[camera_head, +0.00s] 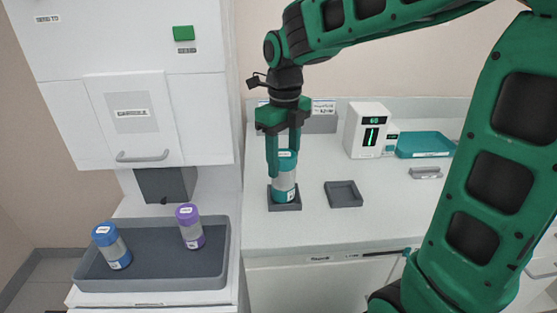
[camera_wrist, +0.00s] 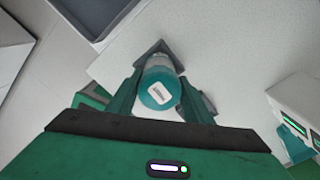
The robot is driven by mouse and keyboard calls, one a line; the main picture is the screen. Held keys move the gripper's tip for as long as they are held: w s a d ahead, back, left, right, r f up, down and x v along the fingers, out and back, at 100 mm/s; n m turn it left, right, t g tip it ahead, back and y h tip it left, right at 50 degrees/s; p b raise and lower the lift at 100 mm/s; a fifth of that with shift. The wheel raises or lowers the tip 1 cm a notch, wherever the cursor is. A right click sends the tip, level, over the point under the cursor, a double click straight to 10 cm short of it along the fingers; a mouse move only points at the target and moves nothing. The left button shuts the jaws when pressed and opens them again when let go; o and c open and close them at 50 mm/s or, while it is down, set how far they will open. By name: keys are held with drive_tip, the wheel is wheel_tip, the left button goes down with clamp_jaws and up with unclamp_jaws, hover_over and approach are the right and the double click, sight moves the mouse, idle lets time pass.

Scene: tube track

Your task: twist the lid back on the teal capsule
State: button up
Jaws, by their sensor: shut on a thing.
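The teal capsule (camera_head: 284,186) stands upright in a dark square holder (camera_head: 285,206) on the white counter. Its teal lid (camera_head: 287,160) is on top of the body, between my gripper's fingers. My gripper (camera_head: 284,165) points straight down and is shut on the lid. In the wrist view the round teal lid (camera_wrist: 160,90) with a white label sits between the two green fingers (camera_wrist: 160,97). The pictures do not show whether the lid is threaded tight.
A second dark square holder (camera_head: 343,194) to the right is empty. A white device with a green display (camera_head: 367,131) and a teal tray (camera_head: 424,144) stand behind right. A grey tray (camera_head: 150,272) at left holds a blue capsule (camera_head: 111,246) and a purple capsule (camera_head: 190,227).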

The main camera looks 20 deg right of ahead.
drive_tip(key=o, duration=1.2)
drive_tip(key=shift+o, duration=0.3)
wheel_tip(320, 180, up, 11)
drive_tip(key=shift+f, duration=0.1)
drive_tip(key=s+d+f+n, duration=0.8)
drive_tip(key=s+n, duration=0.4)
drive_tip(key=s+d+f+n, duration=0.8)
drive_tip(key=s+n, duration=0.3)
drive_tip(key=n, duration=0.1)
drive_tip(key=shift+s+d+n, duration=0.35)
drive_tip(key=shift+d+n, duration=0.05)
